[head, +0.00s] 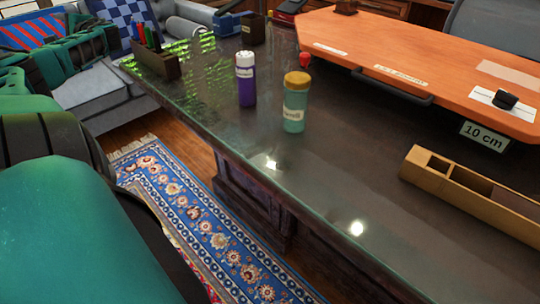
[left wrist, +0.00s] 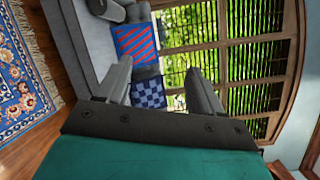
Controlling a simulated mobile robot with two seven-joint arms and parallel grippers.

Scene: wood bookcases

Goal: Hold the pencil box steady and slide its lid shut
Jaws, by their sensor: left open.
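A long wooden box (head: 468,207), which looks like the pencil box, lies on the dark desk top at the right of the head view. Its near-left end is open and shows a small square compartment and a longer one. Its right end is cut off by the picture edge, and I cannot make out the lid clearly. My left gripper (left wrist: 158,80) is open and empty in the left wrist view, facing the sofa and window. My left arm fills the left of the head view, far from the box. My right gripper is not in view.
A purple bottle (head: 246,85) and a green jar with a yellow lid (head: 294,112) stand on the desk (head: 330,165). A pen holder (head: 158,65) is at its far-left end. A raised orange board (head: 440,60) runs behind the box.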

